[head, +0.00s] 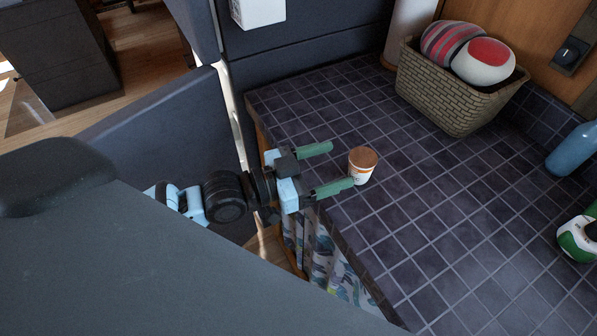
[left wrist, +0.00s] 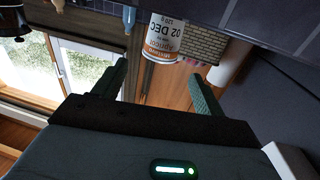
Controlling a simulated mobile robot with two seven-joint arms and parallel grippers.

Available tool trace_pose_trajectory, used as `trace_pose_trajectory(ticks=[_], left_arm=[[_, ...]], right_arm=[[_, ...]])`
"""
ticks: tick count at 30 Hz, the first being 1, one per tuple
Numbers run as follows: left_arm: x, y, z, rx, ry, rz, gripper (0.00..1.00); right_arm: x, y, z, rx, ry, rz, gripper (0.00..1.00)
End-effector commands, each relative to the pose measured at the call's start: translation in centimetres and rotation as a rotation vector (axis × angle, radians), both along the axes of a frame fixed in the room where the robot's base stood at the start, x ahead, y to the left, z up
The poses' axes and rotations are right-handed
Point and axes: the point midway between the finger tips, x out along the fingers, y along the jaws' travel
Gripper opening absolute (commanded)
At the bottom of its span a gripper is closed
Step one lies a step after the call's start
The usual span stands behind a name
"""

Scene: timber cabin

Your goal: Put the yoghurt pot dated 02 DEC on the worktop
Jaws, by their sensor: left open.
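The yoghurt pot (head: 362,166) is a small white and orange cup with a brown-orange top. It stands upright on the dark tiled worktop (head: 420,205), near its left edge. In the left wrist view the pot (left wrist: 163,36) appears upside down, and its label reads 02 DEC and Apricot. My left gripper (head: 343,164) is open, with its two green fingers pointing at the pot. The pot is just beyond the fingertips and not gripped. The fingers also show in the left wrist view (left wrist: 158,72), spread and empty. My right gripper is not in view.
A woven basket (head: 447,92) with striped and white-and-red round things stands at the back of the worktop. A blue bottle (head: 573,150) and a green-and-white container (head: 577,238) are at the right. The tiles around the pot are clear. A patterned curtain (head: 335,268) hangs below the worktop edge.

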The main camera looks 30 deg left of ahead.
Motion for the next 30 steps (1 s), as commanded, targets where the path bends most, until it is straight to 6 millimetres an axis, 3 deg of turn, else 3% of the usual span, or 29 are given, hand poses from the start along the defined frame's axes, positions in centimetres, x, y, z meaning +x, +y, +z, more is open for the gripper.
trace_pose_trajectory(ticks=[6,12,30], left_arm=[[-3.3,2.8,-0.2,0.004,0.004,-0.003,0.71],[-4.7,4.2,-0.1,0.001,0.004,0.0,0.71],[-5.3,4.7,0.0,-0.001,0.002,0.0,0.71]], right_arm=[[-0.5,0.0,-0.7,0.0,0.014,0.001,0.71],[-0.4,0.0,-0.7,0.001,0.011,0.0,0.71],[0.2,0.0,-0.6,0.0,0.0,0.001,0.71]])
